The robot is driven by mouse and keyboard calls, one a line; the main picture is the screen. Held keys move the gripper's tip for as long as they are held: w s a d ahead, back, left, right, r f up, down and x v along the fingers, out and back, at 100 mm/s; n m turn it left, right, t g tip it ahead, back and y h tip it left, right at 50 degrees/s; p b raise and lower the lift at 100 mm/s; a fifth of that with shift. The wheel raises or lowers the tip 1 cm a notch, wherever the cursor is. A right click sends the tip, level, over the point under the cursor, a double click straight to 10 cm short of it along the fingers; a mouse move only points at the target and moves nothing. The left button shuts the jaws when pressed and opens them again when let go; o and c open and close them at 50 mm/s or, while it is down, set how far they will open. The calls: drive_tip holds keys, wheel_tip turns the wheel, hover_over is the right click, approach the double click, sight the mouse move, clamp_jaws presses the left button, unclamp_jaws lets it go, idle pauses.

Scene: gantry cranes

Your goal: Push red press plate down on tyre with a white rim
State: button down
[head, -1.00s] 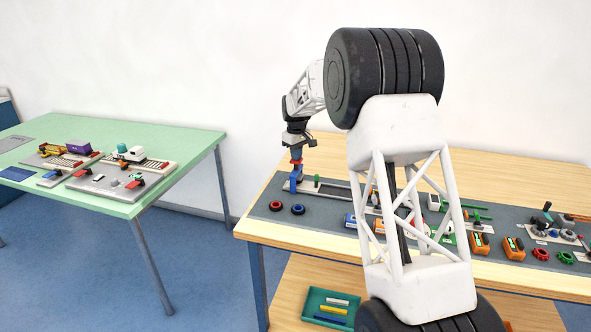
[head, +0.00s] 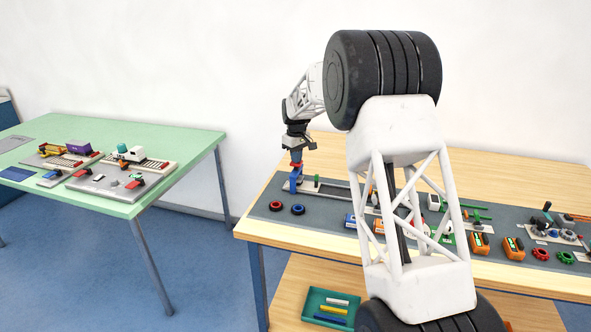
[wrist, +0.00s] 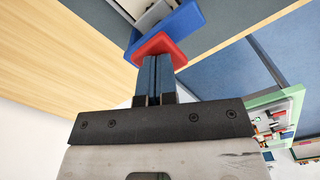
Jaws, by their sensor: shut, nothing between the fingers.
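The red press plate (head: 296,164) is at the top of a blue press frame (head: 296,181) at the left end of the workbench. In the wrist view the red plate (wrist: 162,46) lies right at the fingertips, with the blue frame (wrist: 183,20) beyond it. My gripper (head: 296,156) points down over the plate, its fingers together and empty. In the wrist view the closed fingertips (wrist: 158,62) appear to meet the plate; I cannot tell how hard they press. The tyre with a white rim cannot be made out.
Tyres with a red rim (head: 275,206) and a blue rim (head: 298,209) lie on the grey mat in front of the press. A small green post (head: 317,182) stands just right of it. A green table (head: 190,140) with model vehicles stands apart at left.

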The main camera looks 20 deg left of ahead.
drive_tip(key=shift+f, duration=0.25)
drive_tip(key=shift+r, duration=4.1)
drive_tip(key=s+d+r+m, duration=0.2)
drive_tip(key=s+d+r, duration=0.3)
drive_tip(key=d, duration=0.3)
drive_tip(key=s+d+r+m, duration=0.1)
drive_tip(key=s+d+r, duration=0.5)
drive_tip(key=d, duration=0.3)
drive_tip(key=s+d+r+m+t, duration=0.1)
drive_tip(key=s+d+r+m, duration=0.3)
drive_tip(key=s+d, duration=1.1)
drive_tip(key=s+d+f+m, duration=0.1)
drive_tip(key=s+d+f, duration=0.2)
drive_tip(key=s, duration=0.9)
drive_tip(key=s+d+f+m+t, duration=0.1)
drive_tip(key=s+d+f+m, duration=0.1)
drive_tip(key=s+d, duration=0.5)
drive_tip(key=s+d+f+m, duration=0.2)
drive_tip(key=s+d, duration=0.3)
drive_tip(key=s, duration=1.3)
drive_tip(key=shift+s+d+f+t, duration=0.2)
drive_tip(key=shift+s+f+t, duration=0.1)
drive_tip(key=shift+f, duration=0.55)
